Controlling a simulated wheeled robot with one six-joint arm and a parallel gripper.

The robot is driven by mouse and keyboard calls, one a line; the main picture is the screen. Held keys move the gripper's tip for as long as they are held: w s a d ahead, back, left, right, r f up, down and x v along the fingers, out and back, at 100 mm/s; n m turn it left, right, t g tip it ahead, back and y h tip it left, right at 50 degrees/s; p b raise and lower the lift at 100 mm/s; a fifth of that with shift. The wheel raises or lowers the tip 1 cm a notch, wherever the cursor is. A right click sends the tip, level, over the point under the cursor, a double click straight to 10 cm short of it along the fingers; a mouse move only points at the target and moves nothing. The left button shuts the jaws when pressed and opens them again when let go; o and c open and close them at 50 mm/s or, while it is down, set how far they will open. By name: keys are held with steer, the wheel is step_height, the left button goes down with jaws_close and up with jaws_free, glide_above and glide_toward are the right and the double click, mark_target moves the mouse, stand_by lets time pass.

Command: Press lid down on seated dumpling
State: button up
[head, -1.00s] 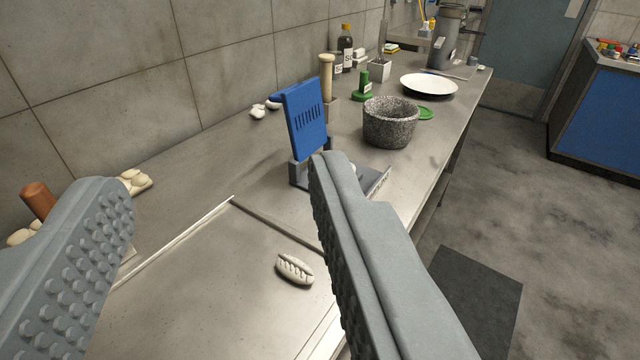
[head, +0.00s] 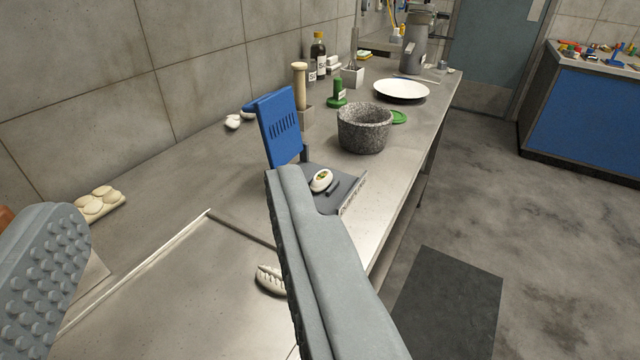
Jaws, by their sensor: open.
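The blue lid (head: 280,126) of the dumpling press stands raised, hinged at the back of a dark grey base (head: 345,188). A white dumpling with a green and orange filling (head: 321,180) lies on the base, which my right finger partly covers. My gripper (head: 180,195) is open with its two studded fingers wide apart and nothing between them. It is nearer to me than the press and appears apart from the lid. A second, pleated dumpling (head: 270,280) lies on the counter, partly hidden behind the right finger.
A stone mortar (head: 364,128) stands just beyond the press, with a white plate (head: 401,90) and a green bottle (head: 337,92) behind it. A wooden pestle (head: 299,85) is upright behind the lid. Dough pieces (head: 100,202) sit by the wall. The counter's left middle is clear.

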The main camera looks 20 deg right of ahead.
mark_target(273, 128)
steer(key=shift+c, duration=0.2)
